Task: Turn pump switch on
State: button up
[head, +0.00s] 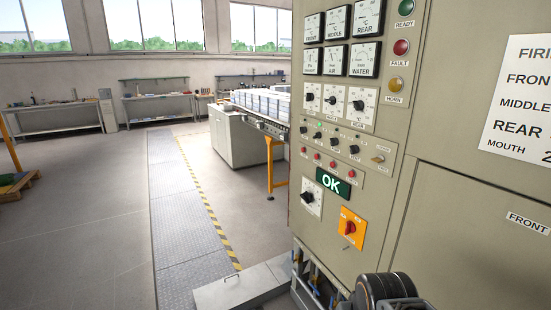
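The control panel (375,205) is a beige cabinet on the right. It has a row of small black rotary switches, among them one at the left (304,132), two in the middle (317,135) (333,142) and one at the right (354,149). Their labels are too small to read, so I cannot tell which one is the pump switch. A green lamp (319,125) shows above the row. A dark rounded part of my arm shows at the bottom, below the panel. My gripper's fingers are not in view.
Below the switches are red buttons (332,165), a green OK sign (332,184) and a red knob on an orange plate (350,228). Gauges (338,22) sit above. A low grey box (240,290) stands on the floor left of the cabinet.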

aim_at(333, 142)
jog(key=z, duration=0.15)
jog(key=k, duration=0.4)
jog(key=u, duration=1.1)
jog(key=i, duration=1.5)
jog(key=z, duration=0.45)
